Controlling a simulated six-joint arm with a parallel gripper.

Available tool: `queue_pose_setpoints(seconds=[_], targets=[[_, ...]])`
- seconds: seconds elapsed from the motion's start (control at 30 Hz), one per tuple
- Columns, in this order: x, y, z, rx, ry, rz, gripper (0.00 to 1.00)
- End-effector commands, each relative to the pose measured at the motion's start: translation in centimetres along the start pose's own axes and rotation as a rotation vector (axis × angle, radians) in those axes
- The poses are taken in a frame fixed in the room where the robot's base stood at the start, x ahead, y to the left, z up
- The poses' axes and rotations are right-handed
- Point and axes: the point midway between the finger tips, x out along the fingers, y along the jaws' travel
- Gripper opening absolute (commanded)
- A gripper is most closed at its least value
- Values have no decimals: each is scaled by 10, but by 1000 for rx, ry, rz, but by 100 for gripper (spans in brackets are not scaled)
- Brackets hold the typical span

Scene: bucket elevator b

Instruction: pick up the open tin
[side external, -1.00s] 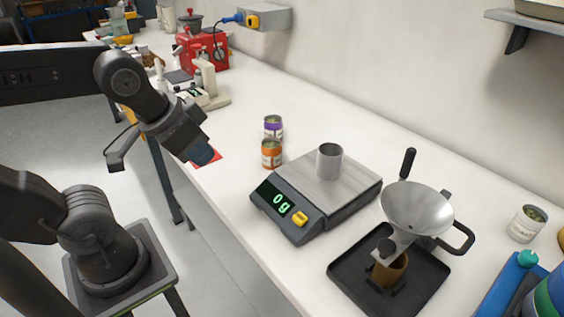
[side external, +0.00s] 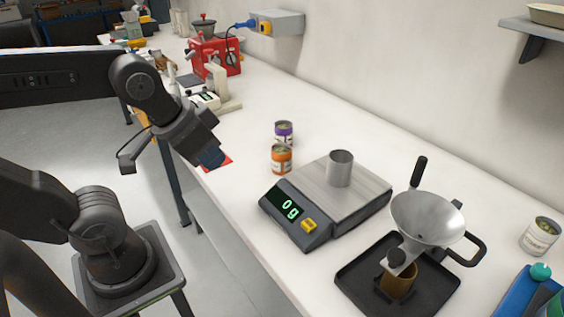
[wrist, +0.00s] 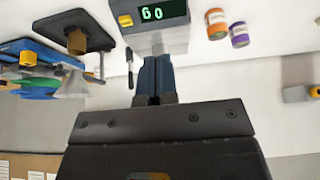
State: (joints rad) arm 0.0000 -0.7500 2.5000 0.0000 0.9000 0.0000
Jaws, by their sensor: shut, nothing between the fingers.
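Several small tins look open at the top, and I cannot tell for certain which one is meant. An orange-labelled tin (side external: 281,159) and a purple-labelled tin (side external: 284,133) stand upright close together, left of the scale. A white-labelled tin (side external: 540,236) stands at the far right with something greenish inside. The orange (wrist: 216,24) and purple (wrist: 239,35) tins also show at the upper right of the wrist view. My gripper (side external: 214,158) is shut and empty, tilted down near the table's front edge, left of the orange tin and apart from it.
A scale (side external: 322,205) reading 0 g carries a metal cup (side external: 340,167). A black tray (side external: 360,287) with a funnel (side external: 427,218) stands to its right. A red machine (side external: 218,57) is at the back. The table between my gripper and the tins is clear.

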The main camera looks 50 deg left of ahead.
Motion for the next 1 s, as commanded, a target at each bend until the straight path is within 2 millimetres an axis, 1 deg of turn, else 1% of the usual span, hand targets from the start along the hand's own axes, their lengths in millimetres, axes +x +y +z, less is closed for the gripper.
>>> queue_pose_setpoints(seconds=[0.07,0.9,0.97,1.0], targets=[[0,0,0,0,0,0,1],[0,0,0,0,0,0,81],[0,0,0,0,0,0,87],[0,0,0,0,0,0,88]])
